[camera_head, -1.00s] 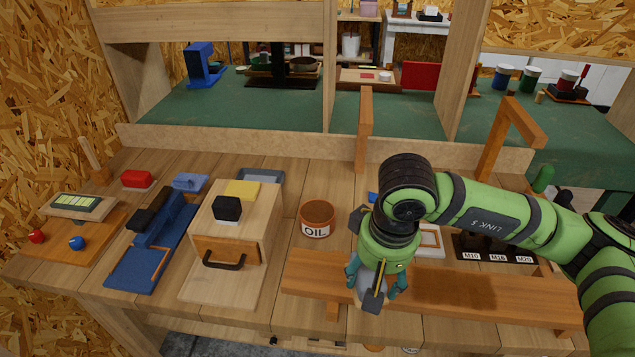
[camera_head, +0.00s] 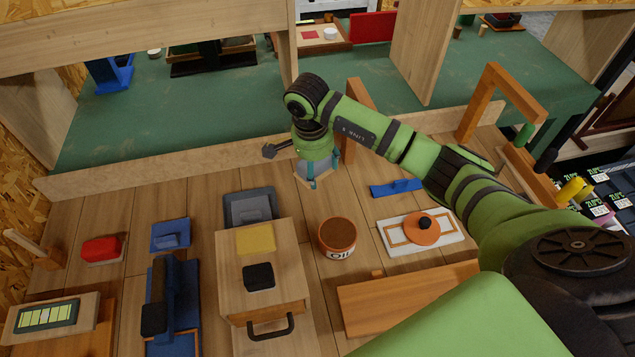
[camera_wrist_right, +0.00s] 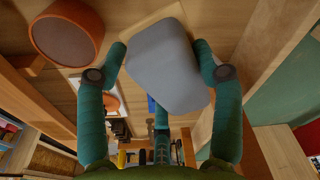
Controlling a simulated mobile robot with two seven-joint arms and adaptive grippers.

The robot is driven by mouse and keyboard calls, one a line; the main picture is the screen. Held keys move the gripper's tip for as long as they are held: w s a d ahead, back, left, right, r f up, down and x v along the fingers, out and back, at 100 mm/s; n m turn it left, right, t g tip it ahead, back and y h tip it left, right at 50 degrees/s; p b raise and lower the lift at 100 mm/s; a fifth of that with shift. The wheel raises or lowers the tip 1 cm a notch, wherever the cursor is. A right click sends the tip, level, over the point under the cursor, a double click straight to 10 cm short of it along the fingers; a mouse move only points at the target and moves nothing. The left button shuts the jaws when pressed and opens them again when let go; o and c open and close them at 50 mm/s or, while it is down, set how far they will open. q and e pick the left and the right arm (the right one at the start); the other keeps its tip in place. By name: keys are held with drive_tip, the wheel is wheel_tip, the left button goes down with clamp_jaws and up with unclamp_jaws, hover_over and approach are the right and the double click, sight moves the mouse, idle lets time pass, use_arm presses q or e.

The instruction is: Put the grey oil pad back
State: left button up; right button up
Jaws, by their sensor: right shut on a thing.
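My right gripper (camera_head: 312,182) is shut on the grey oil pad (camera_wrist_right: 167,65). In the wrist view the pad is a rounded grey block between the teal fingers. In the head view it is mostly hidden by the gripper, which is behind and slightly left of the oil tin (camera_head: 338,252). The orange tin has a dark brown top and an OIL label; its round top also shows in the wrist view (camera_wrist_right: 67,40). A grey tray (camera_head: 232,212) lies left of the gripper, behind the wooden drawer box. My left gripper is not in view.
The wooden drawer box (camera_head: 285,262) carries a yellow block (camera_head: 255,239) and a black block (camera_head: 258,276). A white board (camera_head: 452,236) with an orange disc lies right of the tin. The raised back ledge (camera_head: 190,168) and a wooden post (camera_head: 360,95) are close to the gripper.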

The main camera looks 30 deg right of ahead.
sight(323, 175)
drive_tip(key=shift+s+d+f+m+b, duration=0.2)
drive_tip(key=shift+s+d+f+m, duration=0.1)
drive_tip(key=shift+f, duration=0.15)
drive_tip(key=shift+s+d+f+m+b, duration=0.15)
drive_tip(key=shift+d+f+m, duration=0.15)
drive_tip(key=shift+f, duration=0.15)
drive_tip(key=shift+f+b, duration=0.6)
drive_tip(key=shift+f, duration=0.3)
drive_tip(key=f+b, duration=0.1)
drive_tip(key=f, duration=0.1)
drive_tip(key=f+b, duration=0.3)
drive_tip(key=f, duration=0.2)
drive_tip(key=shift+w+a+b, duration=0.2)
drive_tip(key=shift+w+b, duration=0.05)
drive_tip(key=shift+b, duration=0.15)
drive_tip(key=shift+f, duration=0.2)
drive_tip(key=shift+w+r, duration=0.1)
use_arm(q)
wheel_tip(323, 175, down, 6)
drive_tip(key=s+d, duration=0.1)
use_arm(e)
drive_tip(key=o, duration=1)
drive_tip(key=shift+f, duration=0.2)
drive_tip(key=shift+r, duration=0.1)
